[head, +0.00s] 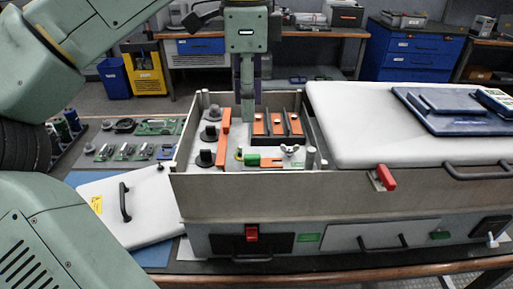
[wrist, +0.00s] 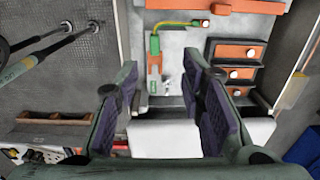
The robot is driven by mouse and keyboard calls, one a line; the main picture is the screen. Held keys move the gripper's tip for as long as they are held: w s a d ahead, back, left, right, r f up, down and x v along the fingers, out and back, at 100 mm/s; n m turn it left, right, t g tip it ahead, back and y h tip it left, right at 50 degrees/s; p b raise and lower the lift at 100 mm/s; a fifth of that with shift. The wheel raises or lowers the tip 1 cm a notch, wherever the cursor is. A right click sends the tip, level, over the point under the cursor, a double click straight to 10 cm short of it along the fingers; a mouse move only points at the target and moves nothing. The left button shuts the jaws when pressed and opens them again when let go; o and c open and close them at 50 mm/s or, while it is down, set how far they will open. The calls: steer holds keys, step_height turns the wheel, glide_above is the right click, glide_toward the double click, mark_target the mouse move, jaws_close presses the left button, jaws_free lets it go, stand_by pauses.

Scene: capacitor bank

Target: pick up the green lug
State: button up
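The green lug (head: 252,160) lies inside the open bay of the cabinet, at the end of a short orange piece. In the wrist view the green lug (wrist: 154,45) shows above the middle, with a yellow-green wire (wrist: 178,25) leaving it towards an orange terminal at the right. My gripper (head: 247,112) points down into the bay from above, behind the lug in the head view. In the wrist view my gripper (wrist: 162,72) has its two purple-padded fingers wide apart with nothing between the pads. The lug lies beyond the fingertips, apart from them.
A silver wing nut (head: 290,150) is at the right of the orange piece. Orange-topped blocks (head: 277,124), an upright orange bar (head: 223,137) and dark round knobs (head: 205,158) crowd the bay. Its walls (head: 240,187) rise around it. A white lid (head: 400,140) covers the right side.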

mark_target(249, 155)
steer(key=f, duration=1)
steer(key=shift+s+f, duration=0.25)
steer(key=shift+s, duration=0.1)
steer(key=shift+c, duration=0.6)
jaws_close()
